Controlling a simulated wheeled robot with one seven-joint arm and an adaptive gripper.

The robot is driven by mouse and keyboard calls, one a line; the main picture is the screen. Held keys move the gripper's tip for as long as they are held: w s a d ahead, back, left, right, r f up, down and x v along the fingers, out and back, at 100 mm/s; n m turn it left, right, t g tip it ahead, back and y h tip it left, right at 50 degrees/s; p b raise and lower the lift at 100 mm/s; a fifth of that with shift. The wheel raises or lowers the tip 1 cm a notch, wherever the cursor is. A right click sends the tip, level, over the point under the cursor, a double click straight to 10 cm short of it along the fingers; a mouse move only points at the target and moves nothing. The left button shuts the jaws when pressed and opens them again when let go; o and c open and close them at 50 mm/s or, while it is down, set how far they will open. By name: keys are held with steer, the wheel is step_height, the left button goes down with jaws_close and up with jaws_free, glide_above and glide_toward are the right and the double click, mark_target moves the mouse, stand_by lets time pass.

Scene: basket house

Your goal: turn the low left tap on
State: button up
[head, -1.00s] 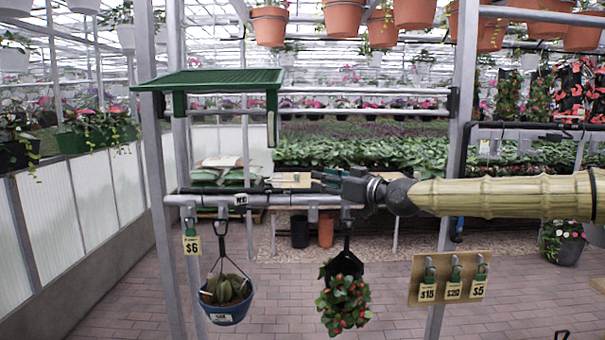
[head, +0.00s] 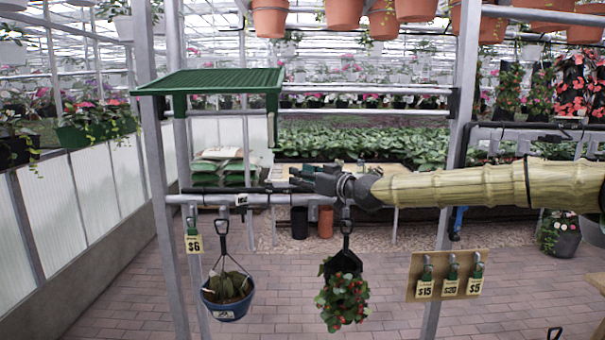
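I cannot make out a tap for certain in the head view. A small green fitting (head: 192,222) hangs at the low left of the rack, above a $6 tag; it is too small to tell whether it is a tap. Several similar green fittings (head: 452,272) sit on a wooden board at the right, with price tags. My gripper (head: 296,179) is dark and points left, in front of or just above the rack's grey rail. It is well to the right of the $6 fitting. Its finger gap is not clear, and I see nothing held.
A blue hanging pot (head: 228,308) and a red-flowered hanging plant (head: 343,300) hang from the rail (head: 270,199). Grey posts (head: 165,240) stand at both sides, and a green shelf (head: 215,80) is above left. The brick floor behind is mostly clear.

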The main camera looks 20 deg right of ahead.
steer(key=shift+w, duration=0.1)
steer(key=shift+a+r, duration=0.1)
jaws_close()
steer(key=shift+h, duration=0.3)
stand_by(0.5)
